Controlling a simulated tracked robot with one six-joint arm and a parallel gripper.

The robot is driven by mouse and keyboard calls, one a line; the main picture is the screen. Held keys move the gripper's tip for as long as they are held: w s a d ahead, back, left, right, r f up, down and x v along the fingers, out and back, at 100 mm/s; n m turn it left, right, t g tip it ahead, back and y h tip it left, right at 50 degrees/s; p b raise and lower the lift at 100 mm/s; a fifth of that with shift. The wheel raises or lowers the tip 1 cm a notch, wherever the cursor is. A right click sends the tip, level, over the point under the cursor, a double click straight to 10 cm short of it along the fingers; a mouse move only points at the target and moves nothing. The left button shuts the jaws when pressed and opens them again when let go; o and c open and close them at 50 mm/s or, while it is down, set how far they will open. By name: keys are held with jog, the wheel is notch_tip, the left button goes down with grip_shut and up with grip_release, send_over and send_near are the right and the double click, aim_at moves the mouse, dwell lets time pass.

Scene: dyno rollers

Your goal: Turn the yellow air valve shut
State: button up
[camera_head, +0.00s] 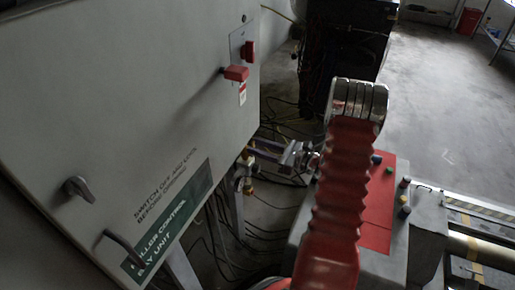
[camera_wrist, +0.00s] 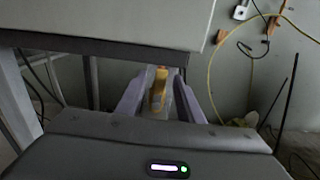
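The yellow air valve (camera_wrist: 159,90) has an upright yellow handle that shows between the two fingers of my gripper (camera_wrist: 160,84) in the wrist view. The fingers stand apart, one on each side of the handle, and I see no clear contact. How far the handle lies beyond the fingertips is hard to judge. In the head view my gripper (camera_head: 288,154) is below the right edge of the grey cabinet, pointing left toward small yellow and red fittings (camera_head: 246,184) on the pipework. The valve handle cannot be told apart clearly there.
The grey control cabinet (camera_head: 120,110) with red switches (camera_head: 237,73) and dark handles fills the left. Its lower edge (camera_wrist: 100,45) runs above my fingers. Cables hang below and behind. A grey and red console (camera_head: 385,205) with buttons stands at right, with open floor beyond.

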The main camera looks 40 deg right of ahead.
jog(key=shift+c, duration=0.4)
jog(key=shift+a, duration=0.1)
grip_shut()
